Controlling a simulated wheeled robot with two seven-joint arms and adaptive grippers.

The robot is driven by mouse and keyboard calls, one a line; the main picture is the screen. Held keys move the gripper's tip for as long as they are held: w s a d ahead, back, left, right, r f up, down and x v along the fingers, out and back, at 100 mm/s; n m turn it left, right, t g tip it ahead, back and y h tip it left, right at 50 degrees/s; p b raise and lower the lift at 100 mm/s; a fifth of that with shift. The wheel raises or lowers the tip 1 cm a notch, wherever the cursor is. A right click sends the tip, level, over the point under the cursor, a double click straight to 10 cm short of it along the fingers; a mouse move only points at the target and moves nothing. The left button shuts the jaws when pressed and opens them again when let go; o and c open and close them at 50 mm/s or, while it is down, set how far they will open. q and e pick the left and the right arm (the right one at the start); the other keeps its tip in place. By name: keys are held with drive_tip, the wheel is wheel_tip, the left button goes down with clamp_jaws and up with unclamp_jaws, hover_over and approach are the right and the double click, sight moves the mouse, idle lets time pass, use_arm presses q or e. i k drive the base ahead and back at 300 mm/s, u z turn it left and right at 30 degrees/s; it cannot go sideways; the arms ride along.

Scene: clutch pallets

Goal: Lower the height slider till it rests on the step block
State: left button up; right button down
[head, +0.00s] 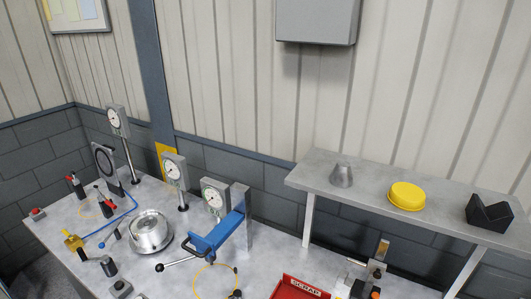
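A small upright metal device with a slider-like body (376,268) stands at the front right of the bench, below the raised shelf. A tan piece tops it, and dark and orange parts sit low on it. It looks like the height slider, but it is small and cut by the bottom edge. A light block-like piece (341,288) beside its foot may be the step block; I cannot tell for sure. I cannot tell whether the slider touches any block. Neither of my grippers shows in the head view.
A red SCRAP tray (299,288) lies left of the device. A grey post with a blue arm (217,236), a round metal chuck (150,231) and several dial gauges (174,171) stand further left. The shelf (330,180) overhead holds a cone, a yellow dish (407,195) and a black V-block (489,212).

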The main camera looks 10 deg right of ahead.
sight(378, 268)
drive_tip(key=z, duration=1.45)
drive_tip(key=k, duration=1)
drive_tip(key=u, duration=0.65)
